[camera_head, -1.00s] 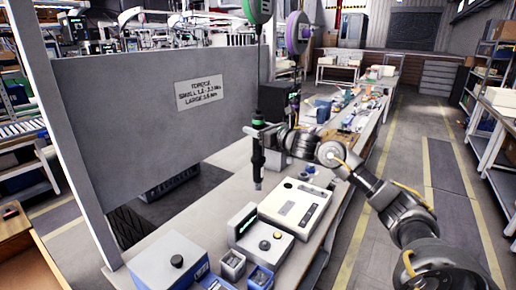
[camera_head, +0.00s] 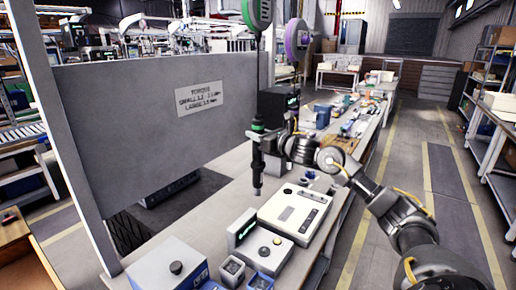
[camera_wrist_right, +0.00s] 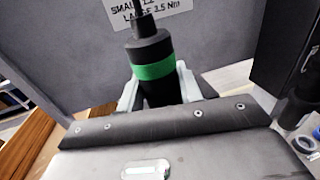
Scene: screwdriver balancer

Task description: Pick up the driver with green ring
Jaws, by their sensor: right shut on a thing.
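The driver with the green ring (camera_head: 257,160) is a black upright tool hanging from a cord below the green balancer reel (camera_head: 257,12). My right gripper (camera_head: 262,140) is shut around its upper body, just under the green ring. In the right wrist view the driver (camera_wrist_right: 151,50) and its green ring stand between the two pale fingers of my right gripper (camera_wrist_right: 157,88), one on each side. The driver's lower part is hidden there by the gripper body. Its tip is above the bench in the head view. My left gripper is not in view.
A purple balancer reel (camera_head: 297,38) hangs behind. A white box (camera_head: 293,212), a grey button box (camera_head: 262,245), a blue-grey box (camera_head: 168,265) and small blue bins (camera_head: 260,281) stand on the bench. A grey panel (camera_head: 150,125) with a torque label rises behind the driver.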

